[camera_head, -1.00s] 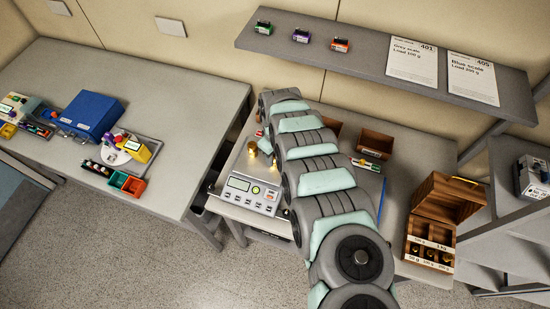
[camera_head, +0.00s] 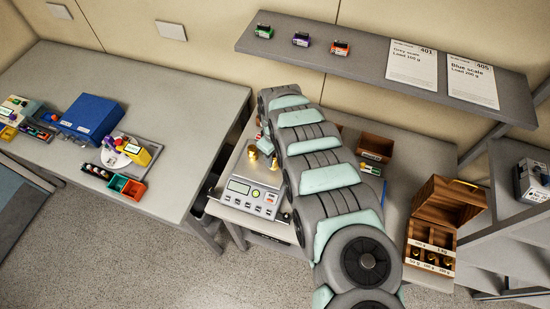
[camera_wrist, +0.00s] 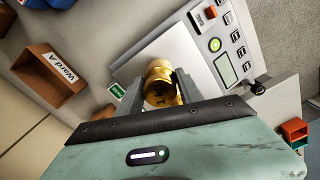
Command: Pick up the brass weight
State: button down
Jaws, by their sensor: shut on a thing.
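My gripper (camera_wrist: 157,95) shows in the wrist view with its two fingers on either side of a brass weight (camera_wrist: 160,86), shut on it. The weight is a shiny gold cylinder; its lower part is partly hidden by my gripper. In the head view, brass pieces (camera_head: 265,146) show at the back of the grey scale (camera_head: 254,192), just left of my arm. My arm hides the gripper there, so I cannot tell which piece is held. The scale's display and buttons also show in the wrist view (camera_wrist: 222,62).
An open wooden box (camera_head: 442,215) with several brass weights stands at the right. A brown bin (camera_head: 375,147) sits behind my arm; a bin labelled Ward A (camera_wrist: 50,75) shows in the wrist view. A shelf (camera_head: 375,68) overhangs the back. The left table has a blue box (camera_head: 90,117).

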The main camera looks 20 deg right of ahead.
notch_tip(320, 180, up, 18)
jog(key=p, duration=0.2)
dwell(0.4)
jog(key=shift+d+r, duration=0.1)
